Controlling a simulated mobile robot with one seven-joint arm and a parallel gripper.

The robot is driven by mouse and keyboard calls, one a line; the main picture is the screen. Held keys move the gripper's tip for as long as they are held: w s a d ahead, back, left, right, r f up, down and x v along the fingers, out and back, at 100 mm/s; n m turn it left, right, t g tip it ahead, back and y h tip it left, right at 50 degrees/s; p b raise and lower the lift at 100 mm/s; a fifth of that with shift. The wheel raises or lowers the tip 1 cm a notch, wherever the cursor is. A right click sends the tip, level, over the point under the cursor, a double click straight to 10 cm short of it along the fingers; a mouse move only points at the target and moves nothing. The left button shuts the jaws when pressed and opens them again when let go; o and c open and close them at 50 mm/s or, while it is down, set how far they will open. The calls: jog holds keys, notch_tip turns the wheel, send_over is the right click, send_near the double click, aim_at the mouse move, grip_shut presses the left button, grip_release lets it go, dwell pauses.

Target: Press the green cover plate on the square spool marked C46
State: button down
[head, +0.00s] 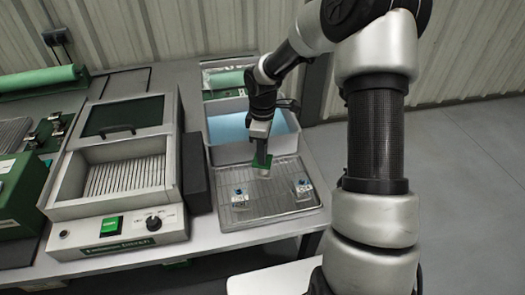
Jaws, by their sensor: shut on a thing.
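My gripper (260,153) points down over the metal tray (267,211) and is shut on the green cover plate (262,162). The plate is a small, tilted green square. A pale shape shows just below the plate, but I cannot tell what it is or whether the plate touches it.
A bin with a blue inside (231,130) stands behind the tray. Left of the tray is a grey machine with a slatted bed (127,178), a green switch (111,226) and a knob (154,223). The tray's front part is clear.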

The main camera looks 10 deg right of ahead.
jog(key=shift+f, duration=0.2)
dwell(0.4)
jog(key=c, duration=1.1)
grip_release()
jog(key=shift+r+p, duration=3.3)
jog(key=shift+r, duration=0.75)
jog(key=shift+c, duration=0.3)
grip_shut()
